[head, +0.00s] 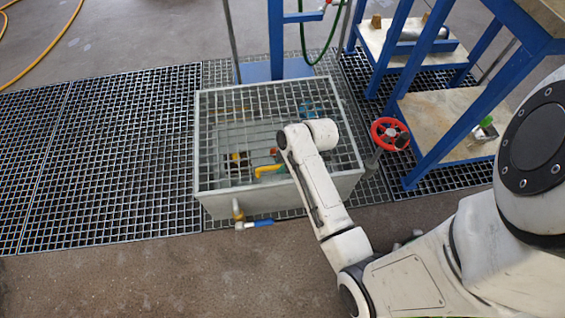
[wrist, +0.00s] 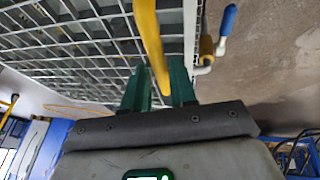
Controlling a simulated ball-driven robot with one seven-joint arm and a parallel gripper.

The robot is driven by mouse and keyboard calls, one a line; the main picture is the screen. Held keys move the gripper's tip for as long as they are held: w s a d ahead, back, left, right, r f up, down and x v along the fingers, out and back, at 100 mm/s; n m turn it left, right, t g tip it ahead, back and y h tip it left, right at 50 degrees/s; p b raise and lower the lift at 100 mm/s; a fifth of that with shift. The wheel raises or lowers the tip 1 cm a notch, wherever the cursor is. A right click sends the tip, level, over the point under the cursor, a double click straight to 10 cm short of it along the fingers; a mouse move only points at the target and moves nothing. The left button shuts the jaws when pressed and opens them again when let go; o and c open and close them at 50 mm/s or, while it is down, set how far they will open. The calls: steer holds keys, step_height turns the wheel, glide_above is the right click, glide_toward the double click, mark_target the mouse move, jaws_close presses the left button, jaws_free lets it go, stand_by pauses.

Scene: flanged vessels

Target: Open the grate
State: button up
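The grate (head: 225,118) is a grey metal mesh lying flat over the top of a grey box-shaped basin (head: 210,203), so it looks closed. A bent yellow handle (head: 268,170) shows at its front part, beside my arm. In the wrist view, the grate (wrist: 75,35) fills the upper left and the yellow handle (wrist: 148,35) runs down between the two green fingers of my gripper (wrist: 160,88). The fingers stand apart, with a small gap showing beside the handle, so my gripper looks open around it. In the head view my arm hides most of the gripper.
A blue-handled valve (head: 255,223) sticks out from the basin's front; it also shows in the wrist view (wrist: 228,20). A red handwheel (head: 389,133) stands to the right, near a blue-framed bench (head: 450,125). Floor grating (head: 110,150) lies left; bare floor is in front.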

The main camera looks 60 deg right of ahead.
jaws_close()
stand_by(0.3)
